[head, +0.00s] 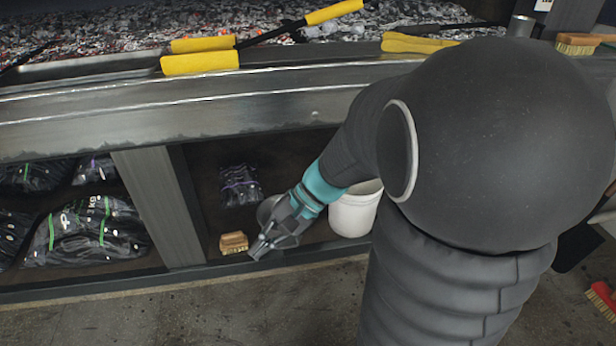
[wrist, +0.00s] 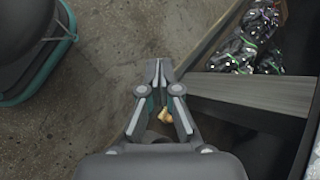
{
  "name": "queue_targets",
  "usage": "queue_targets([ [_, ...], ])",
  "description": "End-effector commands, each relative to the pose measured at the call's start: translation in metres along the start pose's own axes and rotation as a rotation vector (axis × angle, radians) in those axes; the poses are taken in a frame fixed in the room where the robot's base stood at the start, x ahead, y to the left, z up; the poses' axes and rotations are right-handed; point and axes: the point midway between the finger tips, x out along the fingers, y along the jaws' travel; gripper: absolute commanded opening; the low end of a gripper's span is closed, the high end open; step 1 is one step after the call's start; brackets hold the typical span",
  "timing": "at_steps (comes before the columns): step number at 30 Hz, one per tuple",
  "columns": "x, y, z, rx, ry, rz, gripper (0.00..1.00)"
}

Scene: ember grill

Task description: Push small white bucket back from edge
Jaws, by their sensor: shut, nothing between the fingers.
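The small white bucket (head: 352,214) stands upright on the lower shelf under the grill, near its front edge. My arm covers its upper left rim and its right side. My gripper (head: 257,250) is shut and empty. In the head view it is left of the bucket and apart from it, pointing down and left by the shelf's front edge. In the wrist view the shut gripper (wrist: 160,68) is over the concrete floor beside the shelf. The bucket does not show in the wrist view.
A small dark bag (head: 240,186) lies farther back. A post (head: 160,205) separates bagged charcoal (head: 88,230) at left.

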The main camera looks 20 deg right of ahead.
Motion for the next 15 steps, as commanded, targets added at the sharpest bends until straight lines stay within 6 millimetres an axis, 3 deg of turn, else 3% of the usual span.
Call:
queue_targets([
  [9,0.008,-0.009,-0.097,0.382,-0.167,-0.415,0.0],
  [15,0.0,0.008,-0.174,0.598,-0.208,-0.706,0.0],
])
